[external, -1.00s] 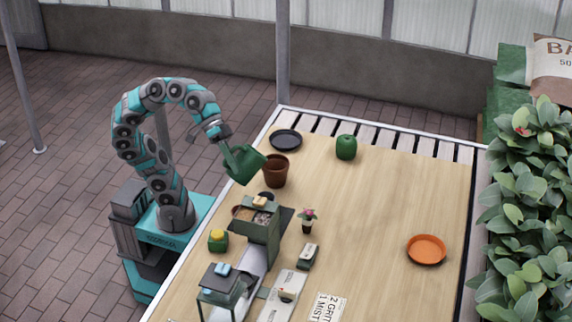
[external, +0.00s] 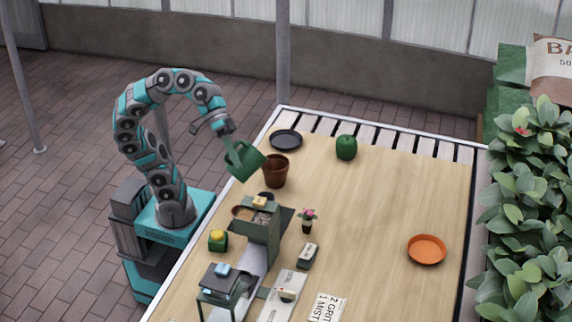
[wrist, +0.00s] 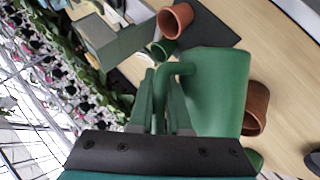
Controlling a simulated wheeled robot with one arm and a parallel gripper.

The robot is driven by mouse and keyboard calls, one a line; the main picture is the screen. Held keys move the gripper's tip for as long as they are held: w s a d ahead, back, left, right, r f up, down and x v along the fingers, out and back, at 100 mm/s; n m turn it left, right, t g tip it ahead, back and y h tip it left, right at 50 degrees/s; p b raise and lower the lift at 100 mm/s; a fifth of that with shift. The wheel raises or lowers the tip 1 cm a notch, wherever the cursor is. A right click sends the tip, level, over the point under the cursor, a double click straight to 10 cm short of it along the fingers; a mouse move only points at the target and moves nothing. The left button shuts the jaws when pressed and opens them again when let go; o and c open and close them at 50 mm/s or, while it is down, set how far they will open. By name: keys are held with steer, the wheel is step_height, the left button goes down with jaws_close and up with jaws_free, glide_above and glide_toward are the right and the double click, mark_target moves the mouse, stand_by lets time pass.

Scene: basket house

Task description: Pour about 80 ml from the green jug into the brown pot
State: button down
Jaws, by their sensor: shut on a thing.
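The green jug (external: 243,161) is held by my gripper (external: 229,136) above the table's left edge, tilted toward the brown pot. In the wrist view my gripper (wrist: 165,100) is shut on the handle of the jug (wrist: 218,92). The brown pot (external: 275,173) stands upright on the table just right of the jug. It shows in the wrist view partly behind the jug (wrist: 257,108). The jug's lip is near the pot's rim. I cannot tell whether any liquid is flowing or what is in the pot.
A black saucer (external: 286,140) and a green rounded can (external: 346,147) stand behind the pot. A green stand (external: 262,220), a small potted flower (external: 307,219) and a yellow-topped green box (external: 218,240) are nearer. An orange saucer (external: 426,250) lies right; the table between is clear.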

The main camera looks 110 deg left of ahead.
mark_target(232, 170)
steer(key=shift+w+a+r+n+g+h+p, duration=0.15)
steer(key=shift+a+r+n+h+p, duration=0.1)
steer(key=shift+r+p, duration=0.25)
steer(key=shift+w+a+r+n+g+h+p, duration=0.15)
steer(key=shift+r+h+p, duration=0.1)
steer(key=shift+p, duration=0.35)
stand_by(1.0)
steer(key=shift+m+t+y, duration=0.7)
steer(key=shift+m+y, duration=0.1)
steer(key=shift+y, duration=0.1)
steer(key=f+b, duration=0.1)
steer(key=b, duration=0.1)
steer(key=s+d+f+b, duration=0.1)
steer(key=f+b, duration=0.2)
steer(key=b, duration=0.1)
steer(key=shift+s+d+f, duration=0.15)
steer(key=shift+d+f, duration=0.05)
steer(key=shift+d, duration=0.1)
steer(key=shift+s+d+f+y+b, duration=0.15)
steer(key=shift+f+y+b, duration=0.15)
steer(key=shift+b, duration=0.4)
steer(key=shift+r+t, duration=0.3)
steer(key=f+b, duration=0.1)
steer(key=s+d+f+m+y+b, duration=0.1)
steer(key=b, duration=0.1)
steer(key=shift+d+f+t+b, duration=0.15)
steer(key=shift+f+t+b, duration=0.15)
steer(key=shift+t, duration=0.1)
steer(key=shift+r, duration=0.1)
